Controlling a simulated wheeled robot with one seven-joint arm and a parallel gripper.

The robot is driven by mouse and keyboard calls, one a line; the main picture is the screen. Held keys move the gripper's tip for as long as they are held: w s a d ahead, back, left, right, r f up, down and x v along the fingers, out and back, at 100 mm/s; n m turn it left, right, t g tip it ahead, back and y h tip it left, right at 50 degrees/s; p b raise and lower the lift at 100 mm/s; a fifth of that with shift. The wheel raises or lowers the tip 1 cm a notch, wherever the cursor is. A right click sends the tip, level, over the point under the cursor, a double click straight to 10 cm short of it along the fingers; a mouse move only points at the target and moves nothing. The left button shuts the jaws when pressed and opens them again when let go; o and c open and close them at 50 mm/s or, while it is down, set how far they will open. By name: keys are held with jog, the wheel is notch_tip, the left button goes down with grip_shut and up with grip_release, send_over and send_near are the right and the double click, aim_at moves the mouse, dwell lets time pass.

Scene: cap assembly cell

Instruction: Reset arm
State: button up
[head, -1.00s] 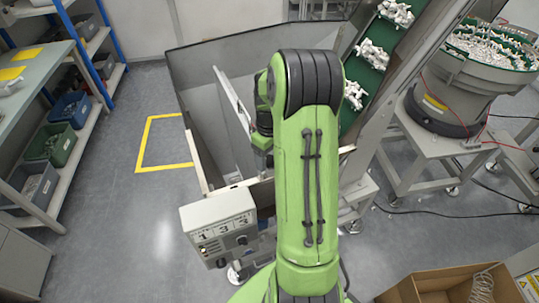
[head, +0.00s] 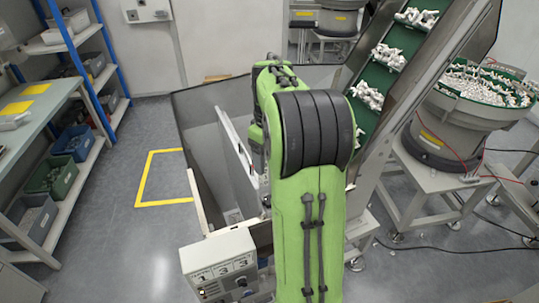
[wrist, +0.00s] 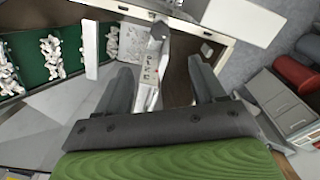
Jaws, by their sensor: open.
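My green arm (head: 310,210) rises through the middle of the head view and bends over at a dark-banded joint. My gripper is hidden behind it there. In the wrist view my gripper (wrist: 163,82) has its two grey fingers spread wide apart, with nothing held between them. Beyond the fingers are light panels and a small patch of white parts (wrist: 150,70), some way off.
The grey hopper (head: 195,120) stands behind my arm, with a numbered control box (head: 222,268) at its front. A green inclined conveyor (head: 378,70) carries white parts to the right. A bowl feeder (head: 440,125) stands further right. Shelving (head: 85,150) is at left; the floor between is clear.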

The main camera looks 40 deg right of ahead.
dwell(0.4)
jog(key=s+a+r+t, duration=0.1)
jog(key=s+a+r, duration=0.1)
jog(key=a+r, duration=0.5)
jog(key=s+a+f+t, duration=0.1)
jog(key=s+a+t, duration=0.1)
jog(key=s+a, duration=0.5)
jog(key=s+a+f+m+t, duration=0.1)
jog(key=s+a+f+t, duration=0.1)
jog(key=s+a, duration=0.5)
jog(key=shift+a+t, duration=0.3)
jog(key=shift+a, duration=0.55)
